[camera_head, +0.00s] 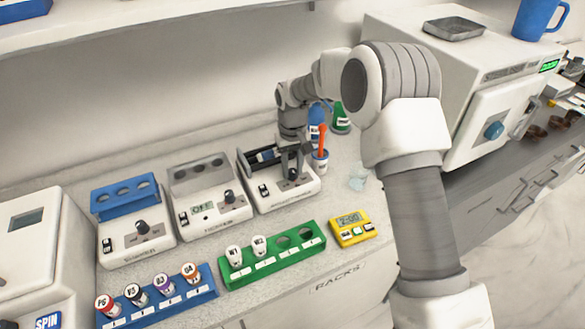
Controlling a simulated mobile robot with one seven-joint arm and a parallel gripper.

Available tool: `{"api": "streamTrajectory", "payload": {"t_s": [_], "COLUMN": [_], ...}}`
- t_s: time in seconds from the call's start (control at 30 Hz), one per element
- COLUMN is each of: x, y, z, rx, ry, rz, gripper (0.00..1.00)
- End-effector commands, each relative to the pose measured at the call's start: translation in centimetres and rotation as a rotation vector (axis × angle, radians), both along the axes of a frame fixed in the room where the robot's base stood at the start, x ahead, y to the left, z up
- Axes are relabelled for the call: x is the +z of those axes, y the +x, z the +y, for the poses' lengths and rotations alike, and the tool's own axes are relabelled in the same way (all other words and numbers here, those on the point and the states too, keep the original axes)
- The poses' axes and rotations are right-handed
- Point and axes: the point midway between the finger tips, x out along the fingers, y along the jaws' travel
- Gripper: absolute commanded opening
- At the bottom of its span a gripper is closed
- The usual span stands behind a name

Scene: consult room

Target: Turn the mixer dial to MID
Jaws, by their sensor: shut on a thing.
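The mixer (302,195) is the white device with dark rollers at the right end of the row of three. A tube-like thing (265,156) lies on its rollers. My gripper (292,168) comes down from above at the mixer's front panel. It is shut on the dark mixer dial (293,175), which is partly hidden by the fingers. The dial's pointer and the position marks are too small to read. A black rocker switch (264,190) sits left of the dial.
Two similar devices (134,237) (210,208) stand to the left. A blue rack (165,309) and a green rack (275,262) with vials lie in front, beside a yellow timer (352,228). A cup with an orange-handled tool (321,158) and a green bottle (340,120) stand close right of my gripper.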

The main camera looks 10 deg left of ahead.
Motion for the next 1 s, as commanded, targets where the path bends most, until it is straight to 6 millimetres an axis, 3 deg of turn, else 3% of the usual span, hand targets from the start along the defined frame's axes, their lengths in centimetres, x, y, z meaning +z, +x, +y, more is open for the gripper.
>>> {"api": "streamTrajectory", "payload": {"t_s": [0.27, 0.3, 0.43, 0.77, 1.0], "x": [0.0, 0.0, 0.0, 0.2, 3.7], "y": [0.0, 0.0, 0.0, 0.0, 0.1], "z": [0.0, 0.0, 0.0, 0.0, 0.1], "rx": [-0.001, -0.001, -0.001, -0.002, -0.002], "ry": [0.001, 0.001, 0.000, 0.000, 0.003], "rz": [0.000, 0.000, 0.000, -0.001, -0.005], "gripper": [0.00, 0.42, 0.65, 0.65, 0.65]}}
